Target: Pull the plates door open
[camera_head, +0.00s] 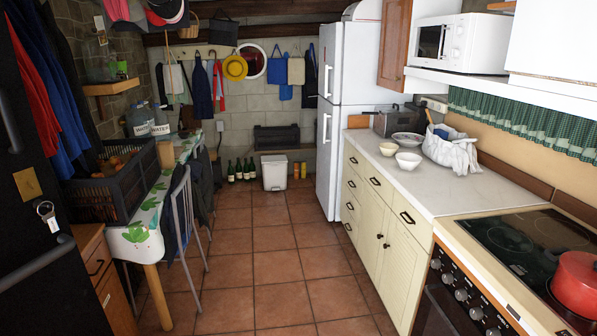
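No door in view carries a mark for plates, and no plates are clearly seen, so I cannot tell which is the plates door. Cream lower cabinet doors (406,272) under the right counter are shut, with small dark knobs. A brown wooden upper cabinet door (393,45) hangs at the upper right, beside the microwave; I cannot tell whether it is ajar. A small wooden cabinet (104,290) stands at the lower left with dark handles. Neither of my grippers shows in this view.
The tiled floor (257,240) is clear down the middle. A table (137,240) with a black crate (122,187) and chairs line the left. A white refrigerator (350,75), counter with bowls (408,160), and stove with red pot (577,282) line the right. A white bin (274,173) stands behind.

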